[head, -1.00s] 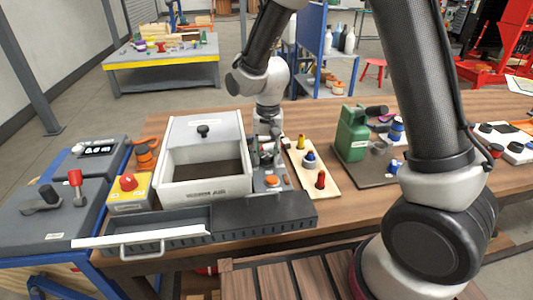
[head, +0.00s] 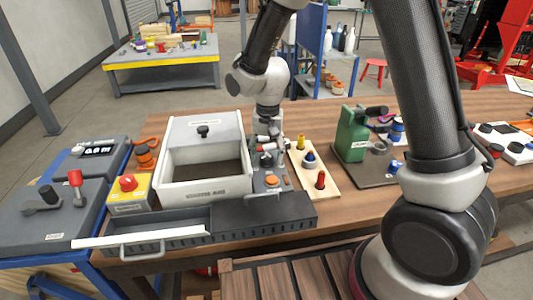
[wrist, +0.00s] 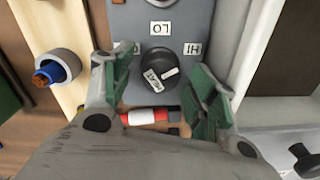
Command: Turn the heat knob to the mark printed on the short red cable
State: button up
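The heat knob (wrist: 160,75) is a round black knob with a white pointer bar and a small white label, on a grey panel (wrist: 176,17). White plates read LO (wrist: 160,28) above it and HI (wrist: 192,49) at its upper right. A plate at its left is partly hidden by a finger. My gripper (wrist: 163,88) is open, its green-padded fingers on either side of the knob with gaps showing. A short red cable (wrist: 145,117) with a white band lies just below the knob; its print is not readable. In the head view my gripper (head: 268,152) is over the panel.
A cream board (head: 327,186) with coloured pegs stands close right of the panel. A white bin (head: 205,187) is close on its left. A yellow box with a red button (head: 128,183) is farther left.

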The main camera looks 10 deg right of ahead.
aim_at(268, 156)
notch_tip(268, 156, up, 12)
jog(key=shift+d, duration=0.15)
dwell(0.4)
jog(key=s+d+r+n+t, duration=0.1)
jog(key=s+d+r, duration=0.4)
jog(key=s+d, duration=0.6)
jog(key=s+d+r+n+t, duration=0.2)
jog(key=s+d+r, duration=0.4)
jog(key=s+d, duration=0.5)
jog(key=shift+d+t, duration=0.6)
jog(key=shift+d, duration=0.3)
